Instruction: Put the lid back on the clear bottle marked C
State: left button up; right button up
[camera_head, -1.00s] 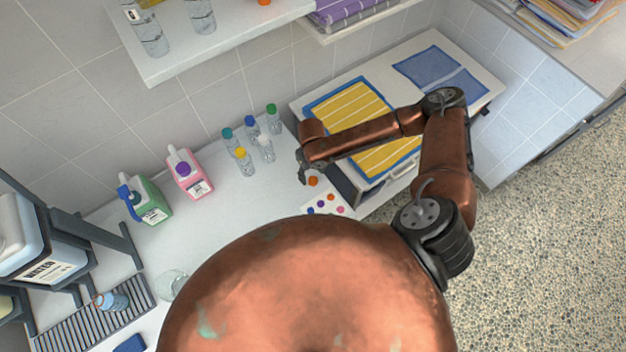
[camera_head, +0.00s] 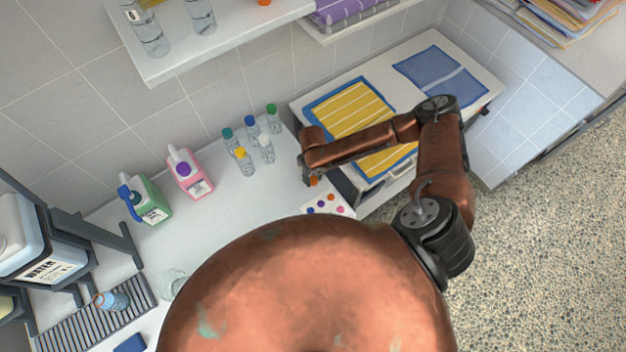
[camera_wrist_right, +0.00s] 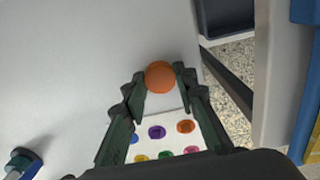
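An orange lid (camera_head: 314,181) lies on the counter beside the card with coloured dots. In the right wrist view the round orange lid (camera_wrist_right: 160,77) sits between the fingertips of my right gripper (camera_wrist_right: 160,80). The fingers flank it closely and look open, with no clear grip. In the head view my right gripper (camera_head: 307,176) is low over the lid. Several clear bottles stand at the back of the counter. One bottle (camera_head: 266,151) shows no coloured cap; the others have teal, blue, green and yellow caps. No letter C is readable. My left gripper is not in view.
The dotted card (camera_head: 326,204) lies just in front of the lid. A pink jug (camera_head: 190,174) and a green jug (camera_head: 146,199) stand left of the bottles. A drawer unit with yellow and blue towels (camera_head: 345,108) is to the right. The middle counter is clear.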

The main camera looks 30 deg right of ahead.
aim_at(313, 179)
jog(key=shift+r, duration=0.1)
jog(key=shift+c, duration=0.6)
jog(key=shift+r, duration=0.25)
notch_tip(313, 179, up, 2)
jog(key=shift+w+r, duration=0.1)
jog(key=shift+r, duration=0.1)
jog(key=s+a+r, duration=0.9)
jog(key=a+r, duration=0.1)
jog(key=a, duration=0.1)
jog(key=shift+b, duration=0.35)
jog(key=shift+w, duration=0.1)
